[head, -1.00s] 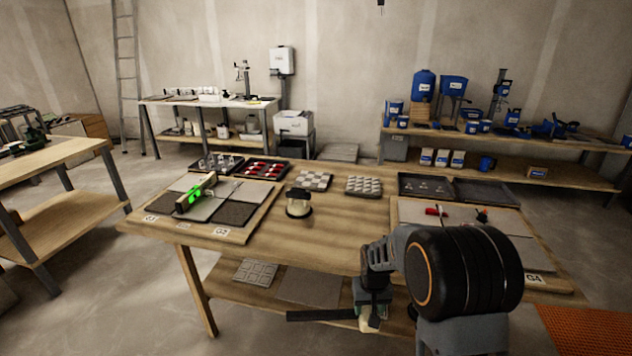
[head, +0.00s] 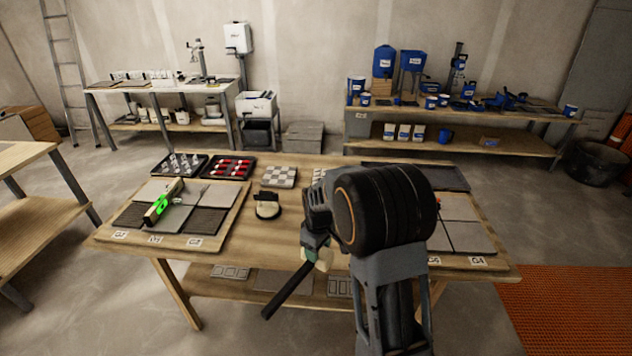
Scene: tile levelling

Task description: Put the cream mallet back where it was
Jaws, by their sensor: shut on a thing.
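My gripper (head: 313,246) is shut on the cream mallet. It is in front of the workbench's near edge, at the middle of the head view. The mallet's black handle (head: 284,293) slants down and left from the jaws. Its cream head (head: 325,259) shows only in part, behind my gripper and arm. The mallet is in the air, apart from the bench top (head: 262,252).
A left tile panel (head: 220,243) bears a level with a green glow (head: 160,204). A cream-and-black tool (head: 267,208) stands on bare wood. My arm hides part of the right panel (head: 483,243).

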